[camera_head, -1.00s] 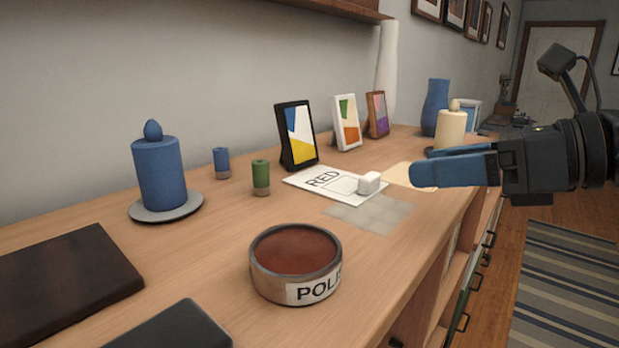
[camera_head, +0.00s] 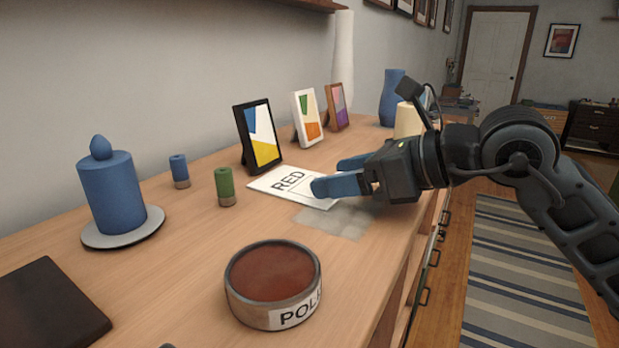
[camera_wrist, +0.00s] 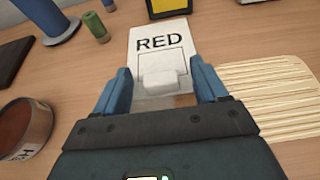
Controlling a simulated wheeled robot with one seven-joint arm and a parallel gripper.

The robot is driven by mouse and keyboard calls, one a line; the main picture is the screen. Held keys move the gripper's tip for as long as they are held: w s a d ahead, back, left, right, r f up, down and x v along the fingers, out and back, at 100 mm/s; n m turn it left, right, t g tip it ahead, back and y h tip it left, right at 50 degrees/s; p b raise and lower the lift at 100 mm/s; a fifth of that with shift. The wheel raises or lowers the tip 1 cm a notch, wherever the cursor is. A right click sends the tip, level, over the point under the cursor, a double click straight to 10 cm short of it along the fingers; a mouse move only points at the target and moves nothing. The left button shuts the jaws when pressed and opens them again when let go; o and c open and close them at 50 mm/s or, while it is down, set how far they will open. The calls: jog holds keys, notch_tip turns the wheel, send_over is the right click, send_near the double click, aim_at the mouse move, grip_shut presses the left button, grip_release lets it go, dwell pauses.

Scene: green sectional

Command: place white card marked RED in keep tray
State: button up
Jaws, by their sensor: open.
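The white card marked RED (camera_head: 275,180) lies flat on the wooden counter, in front of the black-framed picture. In the wrist view the card (camera_wrist: 150,34) carries a small white block (camera_wrist: 161,80) at its near end. My gripper (camera_head: 325,176) hovers at the card's near right end. In the wrist view my gripper's blue fingers (camera_wrist: 160,82) are open, one on each side of the white block, with gaps beside it. In the head view the fingers hide the block. I cannot make out a keep tray for certain.
A round tin marked POLI (camera_head: 273,283) stands in front. A blue candle on a plate (camera_head: 113,195), blue and green cylinders, and several picture frames (camera_head: 258,135) stand behind. A grey translucent patch (camera_head: 338,220) and a ribbed cream mat (camera_wrist: 275,98) lie beside the card.

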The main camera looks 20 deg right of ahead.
jog(key=c, duration=1.2)
